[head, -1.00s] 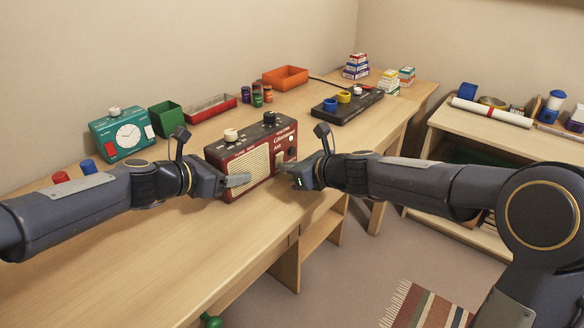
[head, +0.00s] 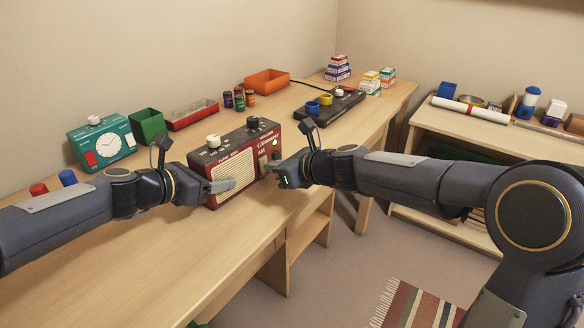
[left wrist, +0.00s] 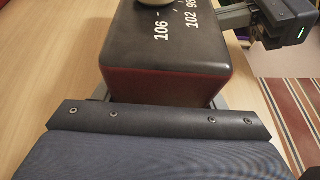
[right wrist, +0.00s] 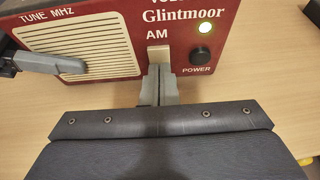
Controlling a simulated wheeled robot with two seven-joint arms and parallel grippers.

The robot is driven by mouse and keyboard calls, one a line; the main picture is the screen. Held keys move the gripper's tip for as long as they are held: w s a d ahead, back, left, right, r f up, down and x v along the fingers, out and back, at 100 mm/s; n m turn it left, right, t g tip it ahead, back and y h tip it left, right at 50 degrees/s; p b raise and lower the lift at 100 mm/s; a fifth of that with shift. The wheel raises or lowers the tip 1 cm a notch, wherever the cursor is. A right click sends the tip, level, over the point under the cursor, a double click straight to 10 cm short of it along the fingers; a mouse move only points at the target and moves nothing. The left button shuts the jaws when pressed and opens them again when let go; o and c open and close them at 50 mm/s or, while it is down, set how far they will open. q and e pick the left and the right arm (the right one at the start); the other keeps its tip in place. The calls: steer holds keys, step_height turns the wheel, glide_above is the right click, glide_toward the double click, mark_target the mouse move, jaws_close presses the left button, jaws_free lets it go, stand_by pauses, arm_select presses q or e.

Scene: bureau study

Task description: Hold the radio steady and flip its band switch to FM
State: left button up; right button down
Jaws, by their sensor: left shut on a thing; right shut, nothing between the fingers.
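The radio (head: 236,166) is dark red with a black top, and stands upright on the desk. My left gripper (head: 228,186) is shut on the radio at its left end, one finger across the speaker grille (right wrist: 85,45). Any lettering below the switch is hidden by the fingers.
A black device (head: 328,110) lies to the right. The desk front is clear.

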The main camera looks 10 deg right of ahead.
steer(key=f+v, duration=0.1)
steer(key=v, duration=1.2)
steer(key=shift+s+d, duration=0.2)
steer(key=shift+d, duration=0.1)
steer(key=shift+s+d+f, duration=0.2)
steer(key=shift+f, duration=0.4)
steer(key=shift+w, duration=0.1)
steer(key=x, duration=1.2)
steer(key=shift+w+a+r, duration=0.25)
steer(key=shift+w+a, duration=0.05)
steer(key=shift+a, duration=0.15)
steer(key=shift+w+a, duration=0.35)
steer(key=shift+w, duration=0.05)
